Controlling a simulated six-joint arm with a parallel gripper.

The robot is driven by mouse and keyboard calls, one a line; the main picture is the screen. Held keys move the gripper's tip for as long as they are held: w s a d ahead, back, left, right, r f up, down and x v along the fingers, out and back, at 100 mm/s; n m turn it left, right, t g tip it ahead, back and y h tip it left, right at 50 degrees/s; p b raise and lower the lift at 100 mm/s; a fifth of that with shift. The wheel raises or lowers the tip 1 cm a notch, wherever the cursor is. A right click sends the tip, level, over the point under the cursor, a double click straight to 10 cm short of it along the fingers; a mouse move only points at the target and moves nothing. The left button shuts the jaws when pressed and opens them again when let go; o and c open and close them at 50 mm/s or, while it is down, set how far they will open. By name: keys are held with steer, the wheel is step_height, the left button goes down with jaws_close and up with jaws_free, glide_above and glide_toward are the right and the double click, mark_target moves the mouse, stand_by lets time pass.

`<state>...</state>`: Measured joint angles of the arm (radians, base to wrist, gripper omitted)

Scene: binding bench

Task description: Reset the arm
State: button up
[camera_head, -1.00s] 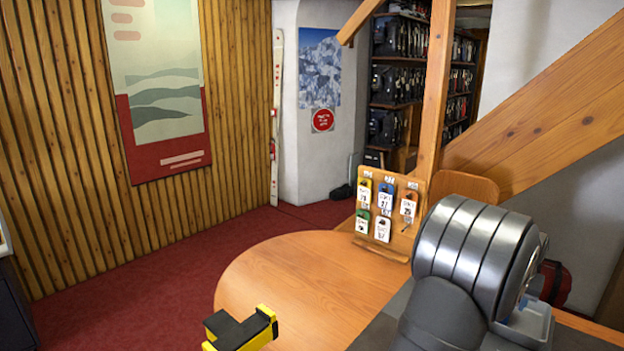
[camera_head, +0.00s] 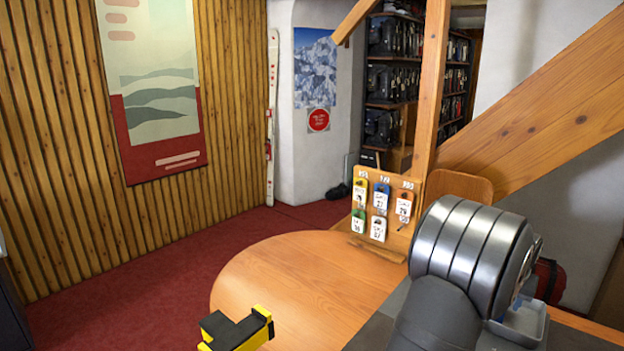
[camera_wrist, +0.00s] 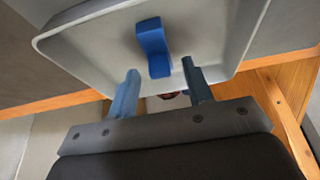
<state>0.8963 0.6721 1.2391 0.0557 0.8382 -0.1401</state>
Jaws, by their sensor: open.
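My gripper (camera_wrist: 160,68) shows in the wrist view as two blue-grey fingers standing apart, with nothing held between them. Beyond the fingertips is a grey tray (camera_wrist: 95,62) with a raised rim, and a blue piece (camera_wrist: 153,45) lies in it. The blue piece appears apart from both fingers, though its near end lies close to the gap between them. In the head view my grey arm fills the right foreground and hides the gripper. Part of the tray (camera_head: 530,322) shows beside the arm.
The wooden bench (camera_head: 290,280) is mostly clear at its rounded left end. A yellow and black item (camera_head: 238,330) is at its front edge. A wooden board (camera_head: 365,243) with several tags stands at the back. A wooden post (camera_head: 432,95) and slanting beam (camera_head: 550,110) rise behind.

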steer(key=shift+x, duration=1.05)
steer(key=r, duration=0.5)
steer(key=shift+s, duration=0.35)
steer(key=s+d+r, duration=0.2)
steer(key=s+r, duration=0.5)
steer(key=s, duration=0.5)
steer(key=s+d+f, duration=0.2)
steer(key=s+d, duration=0.8)
steer(key=s, duration=0.1)
steer(key=w+f, duration=0.2)
steer(key=w, duration=0.1)
steer(key=w+f, duration=0.2)
steer(key=w, duration=0.2)
steer(key=w+f, duration=0.2)
steer(key=w, duration=0.2)
steer(key=shift+d+f, duration=0.35)
steer(key=shift+s+f, duration=0.2)
steer(key=shift+f, duration=1.2)
